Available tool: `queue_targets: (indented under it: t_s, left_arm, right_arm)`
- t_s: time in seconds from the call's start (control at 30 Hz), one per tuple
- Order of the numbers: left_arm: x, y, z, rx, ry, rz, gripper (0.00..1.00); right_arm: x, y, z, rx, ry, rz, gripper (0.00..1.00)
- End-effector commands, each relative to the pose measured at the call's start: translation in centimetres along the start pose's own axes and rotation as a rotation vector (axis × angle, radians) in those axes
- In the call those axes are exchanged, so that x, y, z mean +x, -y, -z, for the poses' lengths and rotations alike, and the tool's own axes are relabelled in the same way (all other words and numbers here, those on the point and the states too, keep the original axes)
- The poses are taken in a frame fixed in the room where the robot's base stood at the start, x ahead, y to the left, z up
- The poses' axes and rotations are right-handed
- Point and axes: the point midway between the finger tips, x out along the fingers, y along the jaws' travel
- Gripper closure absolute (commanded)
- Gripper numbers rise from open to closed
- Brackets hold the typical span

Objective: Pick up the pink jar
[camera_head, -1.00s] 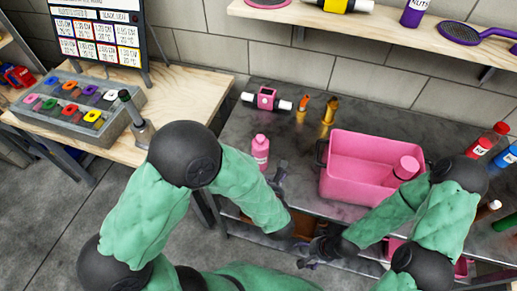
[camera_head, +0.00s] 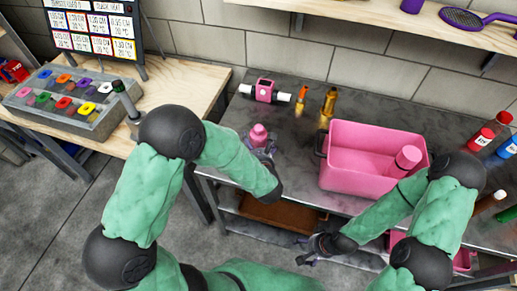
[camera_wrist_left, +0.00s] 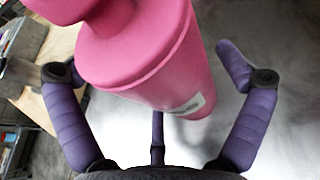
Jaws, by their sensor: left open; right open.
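A pink jar (camera_head: 258,134) stands on the dark metal table, left of the pink bin. My left gripper (camera_head: 264,151) is at the jar's near side, and its forearm hides the jar's lower part. In the left wrist view the pink jar (camera_wrist_left: 150,55) fills the upper middle, between the spread purple fingers of the left gripper (camera_wrist_left: 160,85). Those fingers are open, with a gap visible on the right side. A second pink jar (camera_head: 407,158) lies tilted inside the pink bin. My right gripper (camera_head: 312,248) is open and empty, low in front of the table's edge.
The pink bin (camera_head: 345,181) stands right of the jar. A pink device with white ends (camera_head: 265,90) and small golden pieces (camera_head: 329,101) are behind. Red and blue bottles (camera_head: 483,138) stand at the right. A wooden table (camera_head: 185,92) with a tray of coloured rings (camera_head: 62,125) is at the left.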

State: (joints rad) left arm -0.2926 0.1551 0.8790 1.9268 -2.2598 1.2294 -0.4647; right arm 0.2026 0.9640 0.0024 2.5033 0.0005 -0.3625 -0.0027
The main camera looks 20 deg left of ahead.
Motion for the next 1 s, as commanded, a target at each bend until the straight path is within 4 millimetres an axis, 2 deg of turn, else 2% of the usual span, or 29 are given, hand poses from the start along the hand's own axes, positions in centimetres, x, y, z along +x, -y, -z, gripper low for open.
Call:
queue_targets:
  t_s: [0.17, 0.3, 0.37, 0.77, 1.0]
  left_arm:
    - [0.0, 0.0, -0.1, 0.0, 0.0, 0.0, 0.0]
    - [0.0, 0.0, -0.1, 0.0, 0.0, 0.0, 0.4]
    - [0.0, 0.0, -0.1, 0.0, 0.0, 0.0, 0.55]
    - [-0.2, 0.0, -0.4, -0.001, 0.001, 0.0, 0.56]
    - [-1.1, 0.0, -2.9, -0.003, 0.003, -0.001, 0.56]
  right_arm:
    - [-0.1, 0.0, 0.0, 0.0, 0.0, 0.0, 0.19]
    - [-0.1, 0.0, 0.0, 0.0, 0.0, 0.0, 0.19]
    - [-0.1, 0.0, 0.0, 0.0, 0.0, 0.0, 0.19]
    - [-0.2, 0.1, 0.0, 0.0, 0.0, 0.0, 0.19]
    - [-1.5, 0.5, -0.1, 0.0, 0.0, 0.0, 0.19]
